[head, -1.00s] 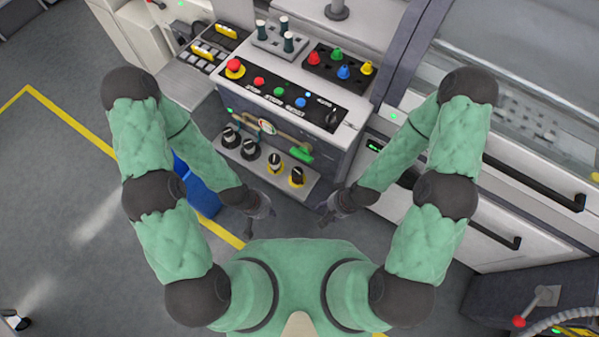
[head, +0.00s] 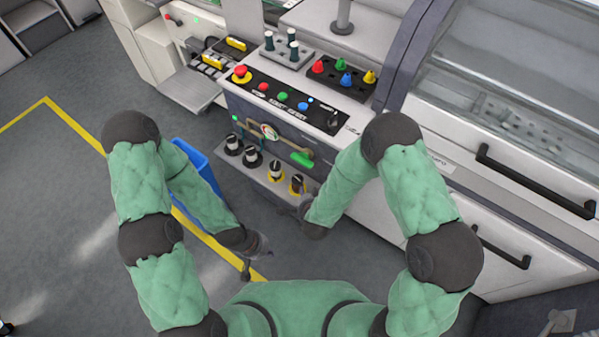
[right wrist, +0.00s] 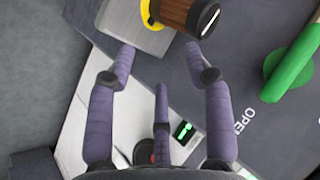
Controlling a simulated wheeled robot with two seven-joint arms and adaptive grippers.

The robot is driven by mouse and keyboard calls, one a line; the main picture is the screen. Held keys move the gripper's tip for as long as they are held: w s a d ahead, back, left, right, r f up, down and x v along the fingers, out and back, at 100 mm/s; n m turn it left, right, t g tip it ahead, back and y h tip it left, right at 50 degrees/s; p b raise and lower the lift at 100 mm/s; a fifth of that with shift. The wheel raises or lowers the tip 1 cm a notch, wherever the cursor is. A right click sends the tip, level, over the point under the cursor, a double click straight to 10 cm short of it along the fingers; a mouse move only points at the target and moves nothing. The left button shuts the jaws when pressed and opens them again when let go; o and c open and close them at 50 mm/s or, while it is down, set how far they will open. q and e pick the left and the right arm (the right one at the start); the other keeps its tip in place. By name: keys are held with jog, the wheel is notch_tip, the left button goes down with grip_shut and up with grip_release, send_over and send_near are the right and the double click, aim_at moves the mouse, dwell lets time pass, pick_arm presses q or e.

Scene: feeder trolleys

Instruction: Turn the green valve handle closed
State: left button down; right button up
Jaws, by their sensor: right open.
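The green valve handle (head: 302,159) is on the front of the control cabinet, at the right end of a brass pipe. In the right wrist view the green handle (right wrist: 292,66) lies at the upper right, cut off by the edge, with white letters "OPE" beside it on the panel. My right gripper (head: 289,208) is below and slightly left of the handle in the head view. In the right wrist view its fingers (right wrist: 160,62) are spread and empty, apart from the handle. My left gripper (head: 256,262) is lower left, over the floor, its fingers apart and empty.
A sloped button panel (head: 282,97) is above. A blue bin (head: 203,196) stands left. Drawers with black handles (head: 535,183) are right.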

jog(key=w+a+r+m+t+h+b, duration=0.2)
jog(key=a+r+m+t+b, duration=0.1)
jog(key=a+m+t, duration=0.15)
jog(key=m+t+h+b, duration=0.3)
jog(key=m+t+b, duration=0.1)
jog(key=m, duration=0.2)
send_near(303, 159)
jog(key=w+b, duration=0.1)
jog(key=w, duration=0.1)
jog(key=w+f, duration=0.1)
jog(key=w, duration=0.1)
jog(key=w+d+b, duration=0.1)
jog(key=w, duration=0.1)
jog(key=shift+f+b, duration=0.3)
jog(key=shift+w+d+r, duration=0.1)
jog(key=shift+w+d, duration=0.05)
jog(key=shift+w, duration=0.55)
grip_shut()
